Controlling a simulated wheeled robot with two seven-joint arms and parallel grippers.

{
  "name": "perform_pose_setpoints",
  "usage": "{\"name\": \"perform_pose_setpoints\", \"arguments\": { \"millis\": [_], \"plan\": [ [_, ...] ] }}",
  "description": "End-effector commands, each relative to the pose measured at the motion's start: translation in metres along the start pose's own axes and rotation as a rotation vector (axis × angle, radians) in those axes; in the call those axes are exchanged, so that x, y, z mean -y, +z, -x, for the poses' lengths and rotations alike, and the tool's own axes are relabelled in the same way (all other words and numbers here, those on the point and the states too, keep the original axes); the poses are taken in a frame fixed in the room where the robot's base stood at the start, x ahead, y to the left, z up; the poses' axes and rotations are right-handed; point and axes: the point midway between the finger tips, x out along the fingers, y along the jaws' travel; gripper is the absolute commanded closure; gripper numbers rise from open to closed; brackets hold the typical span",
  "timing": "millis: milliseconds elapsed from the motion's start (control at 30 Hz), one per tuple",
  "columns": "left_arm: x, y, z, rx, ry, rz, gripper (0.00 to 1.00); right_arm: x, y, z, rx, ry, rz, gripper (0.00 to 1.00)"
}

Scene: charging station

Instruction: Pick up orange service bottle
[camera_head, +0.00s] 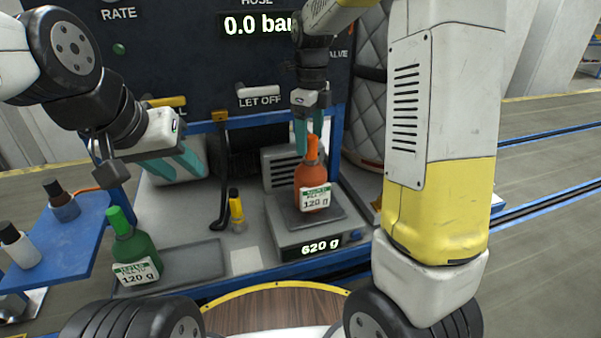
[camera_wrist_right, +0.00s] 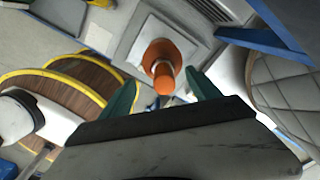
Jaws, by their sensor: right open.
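The orange service bottle (camera_head: 313,182) stands upright on the scale (camera_head: 290,232), which reads 620 g; its label reads 120 g. My right gripper (camera_head: 308,142) is above it, pointing down, with its green fingers around or just beside the bottle's top. In the right wrist view the orange bottle (camera_wrist_right: 163,65) shows from above between the two open fingers (camera_wrist_right: 160,95); contact cannot be told.
A green bottle (camera_head: 134,250) marked 120 g stands at the bench's left front. A small yellow and black object (camera_head: 236,210) and a black hooked tool (camera_head: 222,170) are left of the scale. A blue shelf (camera_head: 75,238) with small bottles is at left. The panel reads 0.0 bar.

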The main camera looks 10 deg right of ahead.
Motion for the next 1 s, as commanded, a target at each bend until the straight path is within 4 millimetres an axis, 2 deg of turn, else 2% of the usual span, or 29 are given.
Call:
{"name": "perform_pose_setpoints", "arguments": {
  "millis": [600,867,1000],
  "plan": [
    [0.000,0.000,0.000,0.000,0.000,0.000,0.64,0.005,-0.004,-0.074,-0.002,0.002,0.001,0.28],
    [0.000,0.000,0.000,0.000,0.000,0.000,0.64,0.005,-0.003,-0.077,0.000,0.000,0.001,0.28],
    [0.000,0.000,0.000,0.000,0.000,0.000,0.64,0.005,-0.003,-0.077,0.000,0.000,0.001,0.52]
  ]
}}
